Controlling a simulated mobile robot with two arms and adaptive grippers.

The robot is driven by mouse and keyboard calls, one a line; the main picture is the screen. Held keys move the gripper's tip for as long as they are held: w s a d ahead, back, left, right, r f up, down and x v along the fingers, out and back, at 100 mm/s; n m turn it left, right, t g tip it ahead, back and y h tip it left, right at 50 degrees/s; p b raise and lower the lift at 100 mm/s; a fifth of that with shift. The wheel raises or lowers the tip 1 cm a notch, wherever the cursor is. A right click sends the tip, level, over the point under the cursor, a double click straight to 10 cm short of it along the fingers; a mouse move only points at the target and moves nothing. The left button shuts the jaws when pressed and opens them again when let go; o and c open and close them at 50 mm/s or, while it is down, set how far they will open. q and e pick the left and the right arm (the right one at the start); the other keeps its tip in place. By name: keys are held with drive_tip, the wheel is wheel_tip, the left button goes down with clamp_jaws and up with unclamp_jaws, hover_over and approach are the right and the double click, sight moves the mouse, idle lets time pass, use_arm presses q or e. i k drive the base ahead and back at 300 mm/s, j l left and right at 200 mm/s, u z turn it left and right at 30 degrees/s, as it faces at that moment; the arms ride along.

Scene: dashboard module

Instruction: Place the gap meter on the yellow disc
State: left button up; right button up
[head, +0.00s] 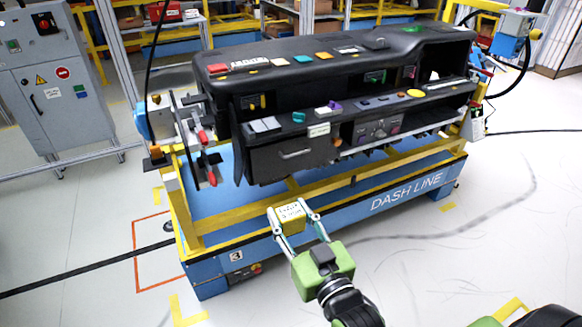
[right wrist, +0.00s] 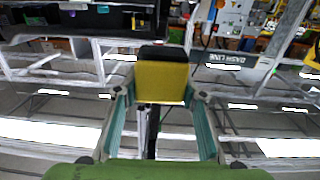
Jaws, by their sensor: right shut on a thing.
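The gap meter (head: 291,222) is a small yellow box with a paler marked face in the head view. My right gripper (head: 295,213) is shut on it, with one finger along each side, and holds it in front of the dashboard near the cart's front yellow rail. In the right wrist view the gap meter (right wrist: 162,84) shows as a yellow block with a black part between the fingers. The yellow disc (head: 414,93) lies flat on the right part of the dashboard's lower ledge, up and right of the gripper, with nothing on it. My left gripper is not in view.
The black dashboard (head: 335,62) rests on a blue and yellow cart (head: 330,222). Several small coloured pieces and a white label block (head: 319,130) sit on its ledge. Red-handled clamps (head: 208,158) stand at its left end. A grey cabinet (head: 52,85) stands at far left.

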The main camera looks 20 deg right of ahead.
sight(416, 93)
drive_tip(key=i+l+u, duration=0.25)
drive_tip(key=l, duration=1.7)
drive_tip(key=k+l+u, duration=0.25)
drive_tip(key=l, duration=1.65)
drive_tip(key=i+l, duration=0.05)
drive_tip(key=i, duration=0.05)
